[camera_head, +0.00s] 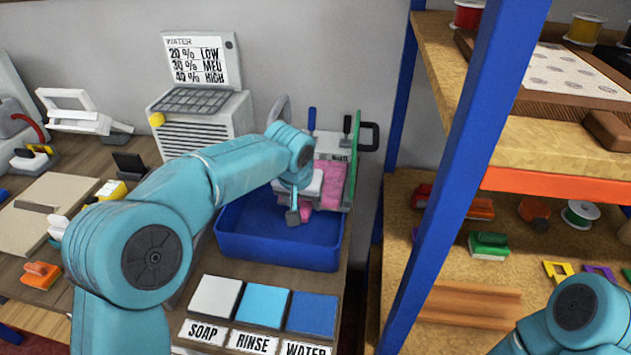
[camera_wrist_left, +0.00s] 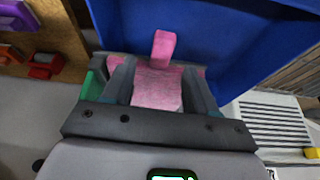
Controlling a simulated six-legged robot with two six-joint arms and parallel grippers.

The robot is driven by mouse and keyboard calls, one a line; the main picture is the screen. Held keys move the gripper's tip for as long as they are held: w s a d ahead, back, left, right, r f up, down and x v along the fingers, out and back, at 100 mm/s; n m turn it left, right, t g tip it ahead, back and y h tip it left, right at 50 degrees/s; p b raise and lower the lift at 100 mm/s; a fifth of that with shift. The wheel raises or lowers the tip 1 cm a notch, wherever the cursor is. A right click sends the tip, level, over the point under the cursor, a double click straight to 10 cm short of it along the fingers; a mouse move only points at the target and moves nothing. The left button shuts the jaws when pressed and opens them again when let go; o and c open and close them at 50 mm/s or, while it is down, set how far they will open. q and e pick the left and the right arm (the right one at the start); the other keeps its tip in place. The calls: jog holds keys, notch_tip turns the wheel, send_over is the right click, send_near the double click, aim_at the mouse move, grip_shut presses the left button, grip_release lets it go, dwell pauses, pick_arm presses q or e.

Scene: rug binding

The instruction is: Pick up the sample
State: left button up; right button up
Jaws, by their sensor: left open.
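A pink piece, likely the sample (camera_head: 328,174), shows behind my left gripper at the back of the blue basin. I cannot tell whether the lower pink part is separate. In the left wrist view a pink block (camera_wrist_left: 157,88) with a narrow pink tab (camera_wrist_left: 163,47) lies between the finger outlines. My left gripper (camera_head: 297,212) is open, pointing down over the back of the basin (camera_head: 275,250); its fingers also show in the wrist view (camera_wrist_left: 160,75). Contact with the pink piece cannot be told. My right arm shows at the lower right, its gripper out of frame.
A green upright panel (camera_head: 354,160) stands just right of the pink piece. SOAP (camera_head: 202,332), RINSE (camera_head: 252,343) and WATER (camera_head: 305,349) labels lie before coloured pads. A blue post (camera_head: 468,160) and loaded shelves stand right. A white vented machine (camera_head: 205,125) stands behind left.

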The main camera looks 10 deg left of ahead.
aim_at(305, 207)
pick_arm(q)
jog(key=x, duration=0.3)
jog(key=shift+f, duration=0.25)
grip_shut()
jog(key=shift+r, duration=0.2)
